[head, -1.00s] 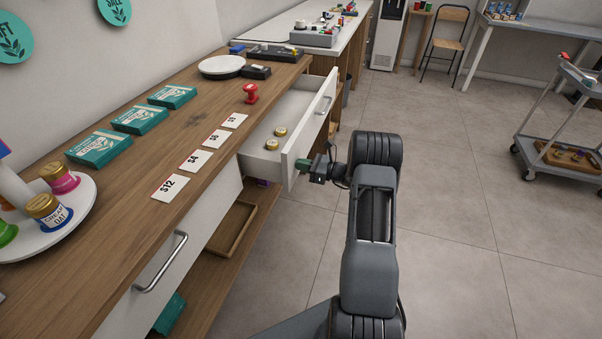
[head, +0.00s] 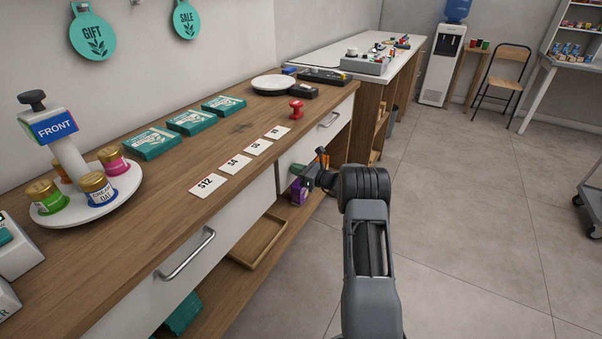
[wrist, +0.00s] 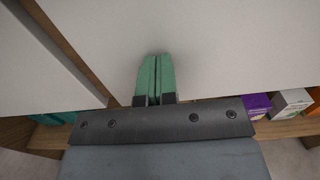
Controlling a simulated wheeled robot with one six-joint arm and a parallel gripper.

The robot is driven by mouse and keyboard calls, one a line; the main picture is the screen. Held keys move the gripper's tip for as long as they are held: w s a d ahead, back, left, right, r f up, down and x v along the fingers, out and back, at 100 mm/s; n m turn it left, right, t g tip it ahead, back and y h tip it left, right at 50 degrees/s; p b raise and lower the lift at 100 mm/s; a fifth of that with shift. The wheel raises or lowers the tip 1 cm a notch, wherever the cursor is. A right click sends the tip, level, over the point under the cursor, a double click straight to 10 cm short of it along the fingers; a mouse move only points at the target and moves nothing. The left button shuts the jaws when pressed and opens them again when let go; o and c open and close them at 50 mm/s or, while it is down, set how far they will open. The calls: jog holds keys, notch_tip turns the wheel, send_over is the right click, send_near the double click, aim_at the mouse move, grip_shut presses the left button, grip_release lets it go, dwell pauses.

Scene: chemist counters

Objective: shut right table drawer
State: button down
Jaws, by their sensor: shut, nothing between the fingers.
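The right table drawer (head: 312,142) shows in the head view as a white front with a metal handle (head: 329,120). It sits in under the wooden counter top and looks flush, its inside hidden. My gripper (head: 297,169) is at the lower left part of this front, its green fingers together and empty. In the wrist view, the shut fingers (wrist: 155,76) point at the white drawer front (wrist: 235,45) and seem to touch it or nearly so. The left drawer (head: 190,262), with its own handle (head: 188,254), is also in.
The counter (head: 215,150) holds teal boxes (head: 190,122), price cards (head: 236,164), a red stamp (head: 296,108) and a round stand with jars (head: 100,195). A wooden tray (head: 258,242) lies on the shelf below. The floor to the right is clear up to a grey trolley (head: 590,200).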

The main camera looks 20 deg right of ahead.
jog(key=shift+w+a+r, duration=0.2)
jog(key=shift+a+r, duration=0.05)
jog(key=shift+r, duration=0.05)
